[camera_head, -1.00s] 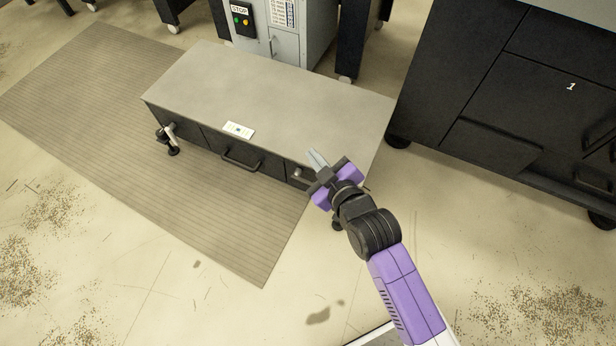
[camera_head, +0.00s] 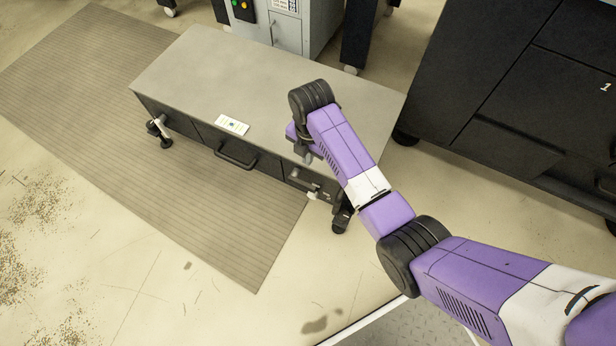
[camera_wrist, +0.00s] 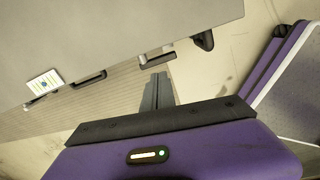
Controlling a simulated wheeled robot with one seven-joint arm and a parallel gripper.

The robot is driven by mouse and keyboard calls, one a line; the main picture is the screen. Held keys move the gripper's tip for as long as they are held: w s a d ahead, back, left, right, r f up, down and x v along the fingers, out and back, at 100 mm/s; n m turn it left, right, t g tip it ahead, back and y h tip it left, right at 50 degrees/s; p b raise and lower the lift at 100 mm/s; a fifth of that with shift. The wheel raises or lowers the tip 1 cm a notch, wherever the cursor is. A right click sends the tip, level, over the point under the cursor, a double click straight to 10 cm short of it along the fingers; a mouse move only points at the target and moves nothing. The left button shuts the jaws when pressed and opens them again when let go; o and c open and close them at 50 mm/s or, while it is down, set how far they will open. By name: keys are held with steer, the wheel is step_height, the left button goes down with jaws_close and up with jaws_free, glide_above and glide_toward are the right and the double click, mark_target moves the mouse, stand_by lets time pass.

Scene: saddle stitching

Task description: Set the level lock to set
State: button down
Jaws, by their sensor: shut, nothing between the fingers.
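A low grey-topped bench (camera_head: 215,70) has a dark front with a lever-like fitting (camera_head: 304,181) near its right end. This is probably the level lock; its setting is too small to read. My gripper (camera_head: 307,157) is in front of the bench's right part, partly hidden by my arm. In the wrist view my gripper (camera_wrist: 158,78) has its fingers together and empty, pointing towards that bar and apart from it as far as I can tell.
A handle (camera_head: 235,160) is mid-front on the bench, with a white card (camera_head: 232,125) above it. Another fitting (camera_head: 158,130) is at the left end. A ribbed mat (camera_head: 90,90) lies in front. A black cabinet (camera_head: 500,110) stands to the right.

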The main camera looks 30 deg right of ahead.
mark_target(309, 187)
steer(key=shift+s+n, duration=0.65)
steer(key=shift+n, duration=0.05)
step_height(309, 187, down, 14)
steer(key=b, duration=0.6)
